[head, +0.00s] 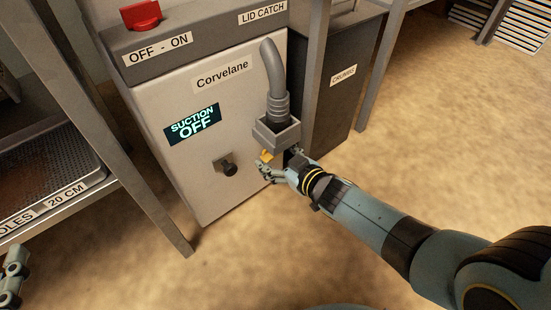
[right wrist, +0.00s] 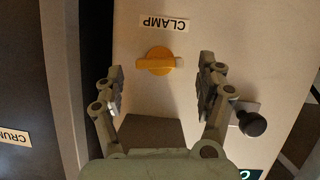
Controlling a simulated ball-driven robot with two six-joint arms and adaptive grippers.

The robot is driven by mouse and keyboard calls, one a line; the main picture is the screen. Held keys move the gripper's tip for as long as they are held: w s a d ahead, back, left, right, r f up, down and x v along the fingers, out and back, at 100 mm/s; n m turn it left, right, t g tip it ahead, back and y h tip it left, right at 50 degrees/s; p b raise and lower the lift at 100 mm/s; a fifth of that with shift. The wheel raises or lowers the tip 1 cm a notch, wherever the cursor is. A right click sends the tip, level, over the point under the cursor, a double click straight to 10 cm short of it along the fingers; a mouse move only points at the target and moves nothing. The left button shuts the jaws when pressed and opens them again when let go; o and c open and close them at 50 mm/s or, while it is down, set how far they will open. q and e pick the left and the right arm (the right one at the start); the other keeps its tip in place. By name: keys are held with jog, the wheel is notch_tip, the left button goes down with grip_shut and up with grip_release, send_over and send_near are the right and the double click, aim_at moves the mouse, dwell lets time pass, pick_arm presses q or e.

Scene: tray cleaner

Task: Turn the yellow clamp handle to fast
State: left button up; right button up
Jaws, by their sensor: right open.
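The yellow clamp handle (right wrist: 157,62) is a round knob with a bar across it, on the pale machine front below an upside-down CLAMP label (right wrist: 164,24) in the right wrist view. The bar lies level in that view, with a small white mark at its right end. In the head view a bit of the yellow handle (head: 266,155) shows, partly hidden by my right gripper (head: 268,171). In the right wrist view my right gripper (right wrist: 160,78) is open, one finger on each side of the handle, with gaps to both. Part of my left gripper (head: 12,272) shows at the lower left.
A hose holder (head: 276,133) with a grey hose (head: 273,75) sits just above my right gripper. A black knob (head: 229,168) sticks out to its left. The screen (head: 192,123) reads SUCTION OFF. A dark crumbs bin (head: 340,95) stands right of the machine. The floor in front is clear.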

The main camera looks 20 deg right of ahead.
pick_arm(q)
jog(key=shift+t+h, duration=0.3)
jog(key=shift+t, duration=0.6)
jog(key=shift+w+d+r, duration=0.1)
jog(key=shift+w+r, duration=0.25)
jog(key=shift+r, duration=0.3)
jog(key=shift+w+d+r, duration=0.1)
jog(key=shift+w+r, duration=0.25)
jog(key=shift+r, duration=0.35)
jog(key=shift+w+r, duration=0.35)
jog(key=shift+r, duration=0.3)
pick_arm(e)
jog(key=shift+w+a+f, duration=0.15)
jog(key=shift+w+f, duration=0.1)
jog(key=shift+w, duration=0.3)
jog(key=shift+c, duration=0.4)
jog(key=c, duration=1.1)
pick_arm(q)
jog(key=s+a+f+g+y+p, duration=0.1)
jog(key=s+f+g+p, duration=0.1)
jog(key=s+f+g, duration=0.4)
jog(key=s+f, duration=0.4)
jog(key=f, duration=0.3)
jog(key=shift+a+n+g, duration=0.2)
jog(key=shift+n+g, duration=0.1)
jog(key=shift+n, duration=0.1)
pick_arm(e)
jog(key=shift+m+y, duration=0.4)
jog(key=shift+m, duration=0.3)
jog(key=o, duration=1.2)
